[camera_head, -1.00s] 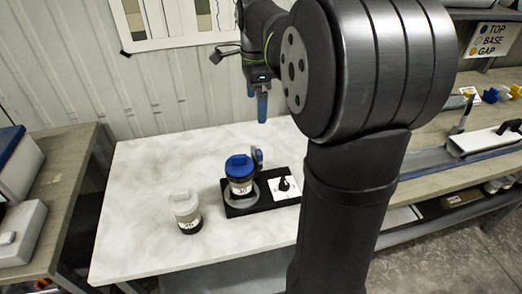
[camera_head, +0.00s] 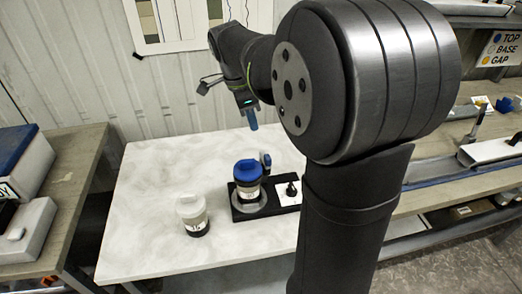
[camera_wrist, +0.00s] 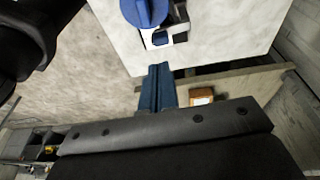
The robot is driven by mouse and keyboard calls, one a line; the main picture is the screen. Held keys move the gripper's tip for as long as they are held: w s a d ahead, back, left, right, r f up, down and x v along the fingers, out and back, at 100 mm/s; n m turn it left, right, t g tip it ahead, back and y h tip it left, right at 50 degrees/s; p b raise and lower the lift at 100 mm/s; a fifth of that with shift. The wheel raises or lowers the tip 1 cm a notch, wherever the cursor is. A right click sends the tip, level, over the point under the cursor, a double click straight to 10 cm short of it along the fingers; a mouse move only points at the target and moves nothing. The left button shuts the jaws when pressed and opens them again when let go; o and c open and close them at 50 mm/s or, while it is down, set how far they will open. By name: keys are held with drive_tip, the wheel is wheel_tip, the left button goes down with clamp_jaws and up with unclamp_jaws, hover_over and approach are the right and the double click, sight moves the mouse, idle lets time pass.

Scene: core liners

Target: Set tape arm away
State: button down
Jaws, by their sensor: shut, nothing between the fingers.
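A jar with a blue lid (camera_head: 247,178) stands upright on a black base (camera_head: 241,214) on the marble-look table. A small upright dark arm with a blue part (camera_head: 265,162), likely the tape arm, stands close beside the jar's right side. A white panel with a black knob (camera_head: 289,190) is at the base's right end. My gripper (camera_head: 252,120) is shut and empty, with blue fingers, above and behind the base and apart from it. In the wrist view, the fingers (camera_wrist: 157,88) are together, and the blue lid (camera_wrist: 143,10) is cut off at the top edge.
A jar with a white lid (camera_head: 192,213) stands left of the base. The table (camera_head: 140,215) is clear at its left. A side bench with blue-lidded and white boxes (camera_head: 22,170) is at far left. A bench with a long rail (camera_head: 440,172) is at right.

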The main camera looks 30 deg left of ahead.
sight(269, 159)
drive_tip(key=s, duration=0.1)
drive_tip(key=s+f+t, duration=0.1)
drive_tip(key=s+a, duration=0.1)
drive_tip(key=shift+f+n+t+h, duration=0.3)
drive_tip(key=shift+f+h, duration=0.1)
drive_tip(key=x, duration=1)
drive_tip(key=shift+w+d+n, duration=0.2)
drive_tip(key=shift+d+n, duration=0.25)
drive_tip(key=shift+n, duration=0.25)
drive_tip(key=shift+w+d+n+t+y, duration=0.4)
drive_tip(key=shift+d+n+y, duration=0.25)
drive_tip(key=shift+n, duration=0.55)
drive_tip(key=shift+w+d+n+y, duration=0.2)
drive_tip(key=shift+w+d+n, duration=0.15)
drive_tip(key=shift+w+n, duration=0.25)
drive_tip(key=shift+w+d+n+y, duration=0.15)
drive_tip(key=shift+w+d+n, duration=0.2)
drive_tip(key=shift+w+n, duration=0.25)
drive_tip(key=shift+w+d+n+y, duration=0.2)
drive_tip(key=shift+w+d+n, duration=0.15)
drive_tip(key=shift+w+n, duration=0.25)
